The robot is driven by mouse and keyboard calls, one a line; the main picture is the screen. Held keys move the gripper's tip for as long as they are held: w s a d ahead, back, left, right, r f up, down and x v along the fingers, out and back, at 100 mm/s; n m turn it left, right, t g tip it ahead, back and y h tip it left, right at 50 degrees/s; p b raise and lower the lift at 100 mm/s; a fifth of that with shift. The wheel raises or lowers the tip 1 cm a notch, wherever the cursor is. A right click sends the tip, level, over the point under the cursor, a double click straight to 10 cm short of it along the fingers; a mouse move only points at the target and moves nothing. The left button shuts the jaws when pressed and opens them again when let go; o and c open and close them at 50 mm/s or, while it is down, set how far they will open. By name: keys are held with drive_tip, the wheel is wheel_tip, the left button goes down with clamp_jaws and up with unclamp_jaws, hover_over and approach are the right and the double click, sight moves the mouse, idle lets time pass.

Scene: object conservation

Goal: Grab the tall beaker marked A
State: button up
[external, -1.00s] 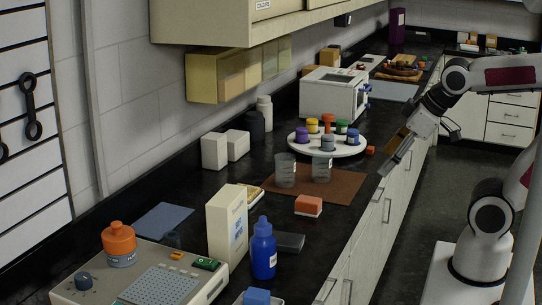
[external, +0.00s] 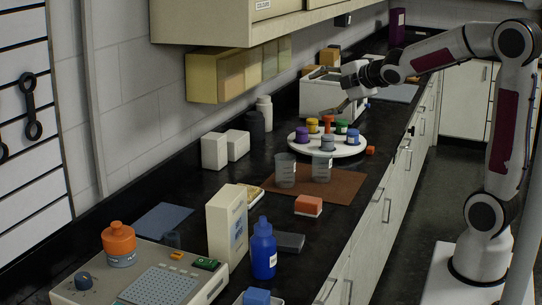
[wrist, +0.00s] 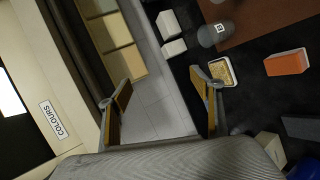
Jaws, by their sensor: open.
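Two clear grey beakers stand upright side by side on the brown mat (external: 340,186) in the external view: a left beaker (external: 285,172) and a right beaker (external: 321,170). I cannot read their marks there. In the wrist view one beaker (wrist: 209,37) shows at the upper right with a small white label; its letter is too small to read surely. My gripper (external: 342,108) is high above the far edge of the round white turntable, well apart from both beakers. Its two fingers are spread with nothing between them in the wrist view (wrist: 158,90).
The turntable (external: 298,146) with several coloured jars stands behind the beakers, with a white boxy appliance (external: 318,97) farther back. An orange block (external: 308,205) lies in front of the mat. White boxes (external: 214,151) stand left, below the wall cabinet (external: 200,22).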

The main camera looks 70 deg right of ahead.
drive_tip(key=w+d+f+n+t+y, duration=0.2)
drive_tip(key=w+d+f+n, duration=0.25)
drive_tip(key=d+n, duration=0.3)
drive_tip(key=w+d+f+n+t+y, duration=0.2)
drive_tip(key=w+d+f+n, duration=0.1)
drive_tip(key=w+d+n, duration=0.4)
drive_tip(key=n+y, duration=0.9)
drive_tip(key=n, duration=0.5)
approach(322, 166)
drive_tip(key=w+d+r, duration=0.2)
drive_tip(key=w, duration=0.1)
drive_tip(key=shift+w+d, duration=0.25)
drive_tip(key=shift+s+f, duration=0.2)
drive_tip(key=shift+f, duration=0.15)
drive_tip(key=shift+x, duration=1.35)
drive_tip(key=shift+w+a, duration=0.1)
